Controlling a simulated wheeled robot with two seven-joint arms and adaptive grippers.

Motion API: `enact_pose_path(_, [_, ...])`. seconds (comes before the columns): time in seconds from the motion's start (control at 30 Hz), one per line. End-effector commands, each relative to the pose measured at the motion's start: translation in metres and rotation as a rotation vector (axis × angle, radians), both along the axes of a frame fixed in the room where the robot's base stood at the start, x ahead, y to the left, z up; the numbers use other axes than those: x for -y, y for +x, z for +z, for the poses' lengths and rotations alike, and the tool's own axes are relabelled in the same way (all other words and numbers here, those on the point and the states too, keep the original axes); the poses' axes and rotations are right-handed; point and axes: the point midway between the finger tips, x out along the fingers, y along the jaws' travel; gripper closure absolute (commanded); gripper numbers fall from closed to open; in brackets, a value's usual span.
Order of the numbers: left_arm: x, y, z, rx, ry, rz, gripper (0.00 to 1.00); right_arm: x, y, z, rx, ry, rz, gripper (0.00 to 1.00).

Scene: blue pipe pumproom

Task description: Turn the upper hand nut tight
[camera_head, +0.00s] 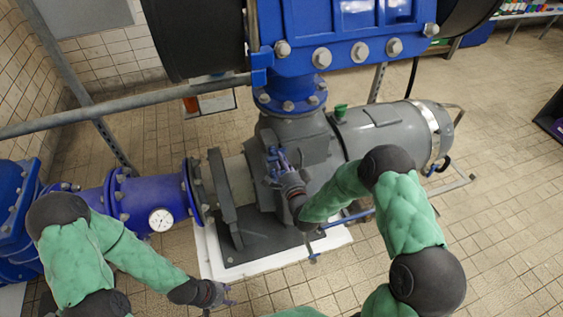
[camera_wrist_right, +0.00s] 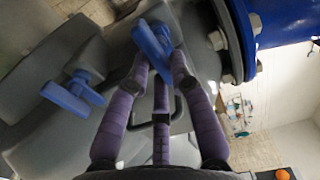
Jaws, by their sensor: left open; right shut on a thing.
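The upper hand nut (camera_wrist_right: 152,42) is a blue winged nut on the grey pump housing (camera_head: 318,138), on the side nearer the blue bolted flange. My right gripper (camera_head: 279,160) has its purple fingers on either side of this nut and is shut on it; the fingers also show in the right wrist view (camera_wrist_right: 160,66). The fingers hide part of the nut. A second blue hand nut (camera_wrist_right: 73,96) sits lower on the housing, apart from the fingers. My left gripper (camera_head: 230,294) is open and empty, low in the head view, near the pump's base plate.
A blue pipe with a pressure gauge (camera_head: 161,220) runs in from the left. A large blue valve body (camera_head: 345,35) stands above the pump, and a grey motor (camera_head: 385,130) lies to the right. A grey rail (camera_head: 120,106) crosses at left. Tiled floor (camera_head: 505,215) is clear at right.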

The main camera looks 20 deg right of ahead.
Motion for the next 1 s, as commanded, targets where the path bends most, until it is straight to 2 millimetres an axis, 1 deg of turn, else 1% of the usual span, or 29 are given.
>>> enact_pose_path(0.03, [0.0000, 0.0000, 0.0000, 0.000, 0.000, 0.000, 0.56, 0.0022, 0.0043, 0.0089, 0.022, 0.006, -0.004, 1.00])
enact_pose_path(0.47, [0.0000, 0.0000, -0.0001, 0.000, 0.000, 0.000, 0.56, 0.0031, 0.0048, 0.0096, 0.023, 0.016, -0.006, 1.00])
enact_pose_path(0.5, [0.0000, 0.0000, -0.0001, 0.000, 0.000, 0.000, 0.56, 0.0031, 0.0049, 0.0097, 0.023, 0.016, -0.006, 0.72])
enact_pose_path(0.57, [0.0000, 0.0000, -0.0001, 0.000, 0.000, 0.000, 0.56, 0.0031, 0.0048, 0.0095, 0.023, 0.016, -0.006, 0.56])
enact_pose_path(1.0, [0.0000, 0.0001, -0.0004, 0.000, 0.000, 0.000, 0.56, 0.0014, 0.0016, 0.0034, 0.009, 0.015, -0.003, 0.56])
